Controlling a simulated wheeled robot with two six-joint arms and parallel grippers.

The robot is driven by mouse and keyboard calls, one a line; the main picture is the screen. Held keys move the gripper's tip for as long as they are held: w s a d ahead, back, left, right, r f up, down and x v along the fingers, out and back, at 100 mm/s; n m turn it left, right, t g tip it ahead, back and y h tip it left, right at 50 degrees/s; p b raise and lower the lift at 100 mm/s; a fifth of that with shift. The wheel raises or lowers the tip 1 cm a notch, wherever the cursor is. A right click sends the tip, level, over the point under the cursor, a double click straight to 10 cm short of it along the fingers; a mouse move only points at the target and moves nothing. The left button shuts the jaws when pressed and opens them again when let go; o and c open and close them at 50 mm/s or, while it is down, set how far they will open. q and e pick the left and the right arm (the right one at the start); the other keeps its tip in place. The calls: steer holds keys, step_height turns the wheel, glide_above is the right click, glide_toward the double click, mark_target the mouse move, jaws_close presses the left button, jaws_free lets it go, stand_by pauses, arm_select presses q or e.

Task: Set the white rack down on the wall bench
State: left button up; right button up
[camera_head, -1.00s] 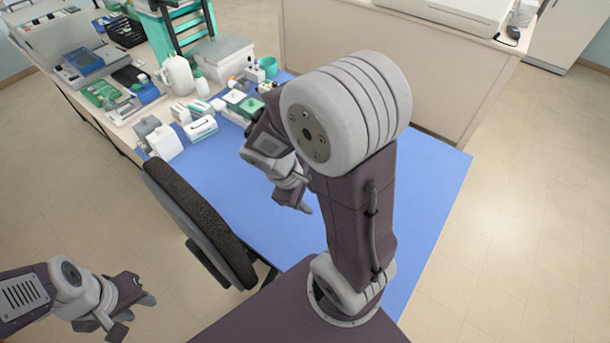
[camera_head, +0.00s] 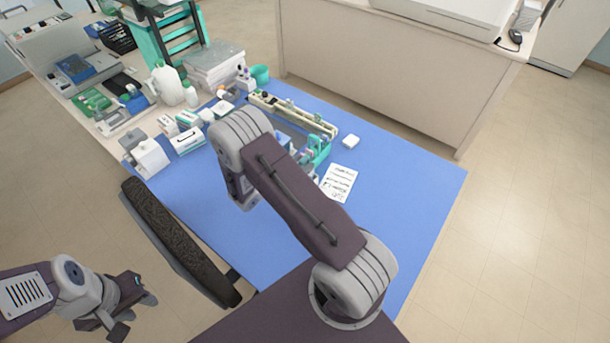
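I cannot tell for certain which thing is the white rack. Small white block-like holders (camera_head: 187,140) stand at the left of the blue-topped table (camera_head: 410,190), and a long cream rail-like tray (camera_head: 322,126) lies near its back edge. A beige bench (camera_head: 390,65) stands behind the table; I cannot tell if it is the wall bench. My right arm reaches over the blue top, and its gripper is hidden behind its own links, so its hold cannot be seen. My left gripper (camera_head: 136,314) is open and empty, low over the floor at the lower left.
A teal holder (camera_head: 318,150), a written sheet (camera_head: 338,182) and a small white block (camera_head: 351,141) lie on the table. A white jug (camera_head: 168,84) and bottles stand at the left. A dark chair back (camera_head: 180,240) stands at the near left. The table's right part is clear.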

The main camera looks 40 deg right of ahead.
steer(key=shift+d, duration=0.1)
steer(key=shift+w+d+r+p, duration=0.1)
steer(key=shift+w+d+p, duration=0.1)
steer(key=shift+d+p, duration=0.35)
steer(key=shift+w+d+p, duration=0.15)
steer(key=shift+d+p, duration=0.35)
steer(key=shift+d, duration=0.05)
steer(key=x, duration=0.2)
steer(key=shift+w+d+f, duration=0.1)
steer(key=shift+d+f, duration=0.1)
steer(key=shift+f, duration=0.2)
steer(key=shift+a+r, duration=0.15)
steer(key=shift+a, duration=0.1)
jaws_close()
